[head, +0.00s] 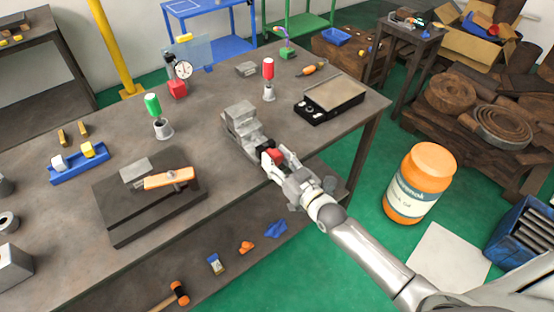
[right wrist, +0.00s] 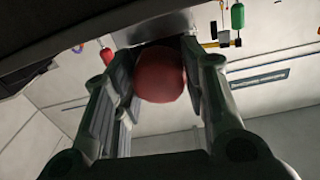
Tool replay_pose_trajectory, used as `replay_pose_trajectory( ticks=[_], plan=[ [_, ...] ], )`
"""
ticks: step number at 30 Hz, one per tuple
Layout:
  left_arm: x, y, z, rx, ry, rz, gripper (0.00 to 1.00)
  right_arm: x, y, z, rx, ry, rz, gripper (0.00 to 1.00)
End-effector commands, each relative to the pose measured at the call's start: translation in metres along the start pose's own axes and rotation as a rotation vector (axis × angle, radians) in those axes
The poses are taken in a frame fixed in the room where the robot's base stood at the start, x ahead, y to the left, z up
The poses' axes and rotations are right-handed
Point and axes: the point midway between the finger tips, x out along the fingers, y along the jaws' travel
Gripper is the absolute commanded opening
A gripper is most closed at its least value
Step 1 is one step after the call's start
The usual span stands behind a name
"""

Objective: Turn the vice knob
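A grey stepped metal vice (head: 242,124) stands near the front edge of the workbench in the head view. Its red round knob (head: 274,155) faces the front edge. My right gripper (head: 276,160) reaches in from the lower right with a finger on each side of the knob. In the right wrist view, the red knob (right wrist: 160,74) sits between the fingertips of the right gripper (right wrist: 158,80), which appear to touch both its sides. The fingers hide part of the knob and its shaft. My left gripper is not in view.
The workbench (head: 225,185) also holds a black plate with an orange-handled tool (head: 168,178), a blue tray (head: 79,165), a green-topped holder (head: 155,108), a red-topped holder (head: 268,70) and a black box (head: 330,97). An orange jar (head: 420,182) stands right of my arm.

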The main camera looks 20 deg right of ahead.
Motion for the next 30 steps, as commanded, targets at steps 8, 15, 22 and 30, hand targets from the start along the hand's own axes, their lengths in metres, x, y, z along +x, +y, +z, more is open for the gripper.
replay_pose_trajectory(
  ticks=[8,15,22,30],
  plan=[
    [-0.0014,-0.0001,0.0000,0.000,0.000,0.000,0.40,-0.0001,-0.0001,-0.0007,0.046,-0.002,0.000,0.16],
    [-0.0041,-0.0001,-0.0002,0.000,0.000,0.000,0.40,0.0001,0.0003,-0.0009,0.304,-0.010,0.001,0.16],
    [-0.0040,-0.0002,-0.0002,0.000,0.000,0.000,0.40,0.0002,0.0004,-0.0008,0.389,-0.013,0.001,0.16],
    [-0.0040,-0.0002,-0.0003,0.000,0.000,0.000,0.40,0.0002,0.0004,-0.0009,0.385,-0.013,0.001,0.50]
  ],
)
